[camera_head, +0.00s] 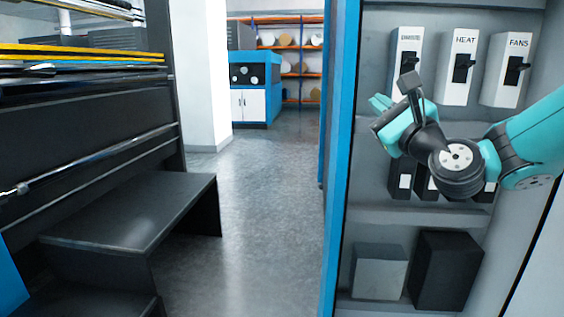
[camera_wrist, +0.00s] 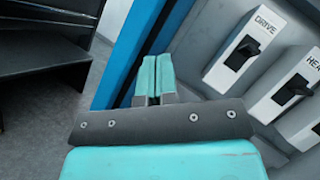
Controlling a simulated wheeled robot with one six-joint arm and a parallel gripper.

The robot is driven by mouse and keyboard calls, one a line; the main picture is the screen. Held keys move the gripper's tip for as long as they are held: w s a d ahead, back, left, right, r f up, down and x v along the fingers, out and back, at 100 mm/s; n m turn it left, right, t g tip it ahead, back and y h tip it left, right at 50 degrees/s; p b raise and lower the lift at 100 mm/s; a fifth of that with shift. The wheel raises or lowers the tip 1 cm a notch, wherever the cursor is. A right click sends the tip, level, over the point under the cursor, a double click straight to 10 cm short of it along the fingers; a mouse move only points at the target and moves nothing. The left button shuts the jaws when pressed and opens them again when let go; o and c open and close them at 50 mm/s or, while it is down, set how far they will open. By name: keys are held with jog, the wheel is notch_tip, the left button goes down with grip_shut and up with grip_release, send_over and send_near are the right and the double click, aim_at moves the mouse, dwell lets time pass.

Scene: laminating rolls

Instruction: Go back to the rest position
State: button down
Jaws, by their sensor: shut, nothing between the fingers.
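My gripper (camera_head: 379,103) is in front of the switch panel in the head view, at the height of the upper switches. Its teal fingers show shut and empty in the wrist view (camera_wrist: 154,80). They are apart from the switches there. The drive switch (camera_wrist: 246,50) is to the right of the fingers; it also shows in the head view (camera_head: 405,45), partly behind my gripper. The heat switch (camera_head: 459,68) and the fans switch (camera_head: 510,72) are further right. The heat switch is cut off at the right edge of the wrist view (camera_wrist: 290,93).
A blue cabinet edge (camera_head: 338,180) stands left of the panel. Grey and black boxes (camera_head: 379,272) sit below. Black steps (camera_head: 130,215) and a machine with rollers are on the left. A clear floor aisle (camera_head: 265,200) leads to a blue cabinet (camera_head: 255,85) and shelves (camera_head: 290,58).

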jog(key=s+a+f+n+g+y, duration=0.1)
jog(key=s+a+f+n+g, duration=0.5)
jog(key=n, duration=0.4)
jog(key=s+a+f+n+g+y, duration=0.2)
jog(key=s+a+f+n+g, duration=0.3)
jog(key=s+n+g, duration=0.3)
jog(key=s+d+f+n+g+h, duration=0.35)
jog(key=s+n, duration=0.25)
jog(key=s, duration=0.2)
jog(key=s+d+f+n+g+h, duration=0.2)
jog(key=s+f+n+g+h, duration=0.15)
jog(key=s+n, duration=0.35)
notch_tip(320, 180, up, 17)
jog(key=s+p, duration=0.2)
jog(key=p, duration=1.6)
jog(key=shift+d+r+m+y, duration=0.2)
jog(key=shift+d+m+y, duration=0.1)
jog(key=shift+m, duration=0.1)
jog(key=shift+a, duration=0.1)
